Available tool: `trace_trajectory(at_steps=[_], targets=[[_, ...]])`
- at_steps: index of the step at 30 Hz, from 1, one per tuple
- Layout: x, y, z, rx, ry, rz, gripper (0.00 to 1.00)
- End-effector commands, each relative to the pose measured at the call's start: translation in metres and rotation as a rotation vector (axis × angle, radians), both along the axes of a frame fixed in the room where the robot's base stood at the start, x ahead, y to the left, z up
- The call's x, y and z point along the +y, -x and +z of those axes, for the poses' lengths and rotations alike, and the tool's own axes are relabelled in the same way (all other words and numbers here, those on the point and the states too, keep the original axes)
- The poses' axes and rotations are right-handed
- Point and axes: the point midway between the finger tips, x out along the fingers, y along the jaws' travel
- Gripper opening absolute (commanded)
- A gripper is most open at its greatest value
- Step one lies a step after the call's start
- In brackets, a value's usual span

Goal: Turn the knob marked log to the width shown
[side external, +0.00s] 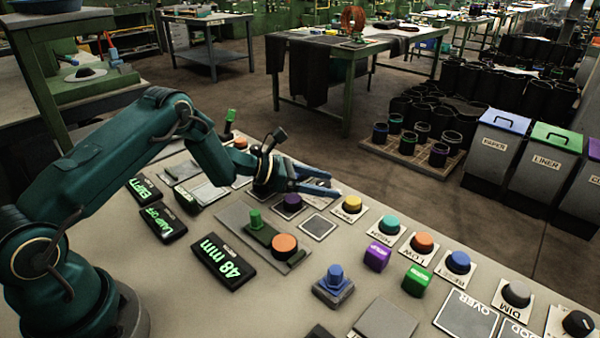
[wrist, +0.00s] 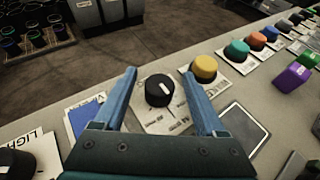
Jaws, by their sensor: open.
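A black knob (wrist: 160,88) with a white pointer mark sits on a white plate in the wrist view. Its pointer leans to the upper right. The plate's lettering is too small to read, so I cannot tell if it says log. My gripper (wrist: 158,75) is open, its blue fingers on either side of the knob with gaps showing. In the side view my gripper (side external: 322,181) is low over the panel, and I cannot make out that knob there.
A yellow button (wrist: 205,67) stands just right of the right finger. Teal (side external: 389,224), orange and blue buttons follow along the panel's edge. A purple block (side external: 377,257) and a green block (side external: 416,281) stand nearer. Another black knob (side external: 578,323) is at far right.

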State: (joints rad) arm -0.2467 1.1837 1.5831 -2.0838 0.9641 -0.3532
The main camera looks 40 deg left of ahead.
Motion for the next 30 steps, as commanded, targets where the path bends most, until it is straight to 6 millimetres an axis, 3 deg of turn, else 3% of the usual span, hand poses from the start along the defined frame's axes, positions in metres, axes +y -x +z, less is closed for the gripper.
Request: trace_trajectory(at_steps=[7,12,13,20,30], targets=[[-0.0005,-0.0006,-0.0002,0.0,0.0,0.0,0.73],[-0.0003,-0.0005,-0.0001,0.0,0.0,0.0,0.08],[-0.0004,-0.0005,-0.0001,0.0,0.0,0.0,0.0],[0.0003,-0.0016,0.0004,-0.005,0.002,-0.025,0.0],[-0.0006,-0.0031,0.0024,-0.013,0.005,-0.197,0.0]])
